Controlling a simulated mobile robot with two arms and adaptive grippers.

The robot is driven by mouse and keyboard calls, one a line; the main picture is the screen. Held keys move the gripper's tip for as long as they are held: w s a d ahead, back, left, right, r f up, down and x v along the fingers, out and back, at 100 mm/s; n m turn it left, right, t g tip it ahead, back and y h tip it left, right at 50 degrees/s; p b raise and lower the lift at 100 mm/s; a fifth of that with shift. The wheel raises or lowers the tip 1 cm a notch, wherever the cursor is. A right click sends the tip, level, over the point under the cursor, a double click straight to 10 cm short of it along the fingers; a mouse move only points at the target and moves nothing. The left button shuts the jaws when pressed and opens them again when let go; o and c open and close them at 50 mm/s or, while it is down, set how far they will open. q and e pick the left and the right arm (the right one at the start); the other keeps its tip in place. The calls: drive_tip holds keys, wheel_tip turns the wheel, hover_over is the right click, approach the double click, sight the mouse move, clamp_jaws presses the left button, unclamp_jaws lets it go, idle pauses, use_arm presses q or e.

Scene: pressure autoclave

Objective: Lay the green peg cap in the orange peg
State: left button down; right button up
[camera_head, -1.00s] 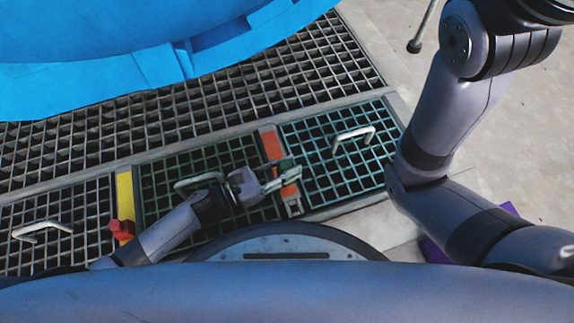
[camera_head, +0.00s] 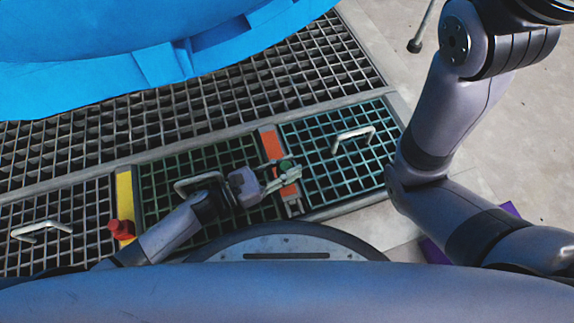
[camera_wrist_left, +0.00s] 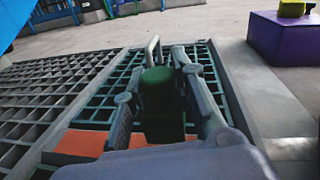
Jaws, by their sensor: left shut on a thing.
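The green peg cap (camera_head: 287,165) is held between the fingers of my left gripper (camera_head: 278,174), which is shut on it. In the left wrist view the cap (camera_wrist_left: 160,90) stands between the two fingers (camera_wrist_left: 163,92). It is over or close to the orange strip (camera_head: 271,144) between two grates; the strip also shows in the left wrist view (camera_wrist_left: 78,143). I cannot make out a separate orange peg; the gripper and cap cover part of the strip. I cannot tell whether the cap touches it. My right gripper is not in view.
A red peg (camera_head: 122,228) stands on a yellow strip (camera_head: 125,188) at left. Metal handles rise from the teal grate (camera_head: 353,136), the green grate (camera_head: 195,180) and the left grate (camera_head: 42,230). A large blue body (camera_head: 100,60) fills the top left. A purple block (camera_wrist_left: 285,42) stands beyond.

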use_arm(q)
drive_tip(key=shift+f, duration=0.2)
idle(0.7)
drive_tip(key=shift+f+b, duration=0.35)
drive_tip(key=shift+b, duration=0.2)
drive_tip(key=shift+f+b, duration=1.45)
drive_tip(key=c, duration=1.2)
unclamp_jaws()
drive_tip(key=shift+r, duration=0.1)
drive_tip(key=shift+c, duration=0.2)
drive_tip(key=v, duration=1.2)
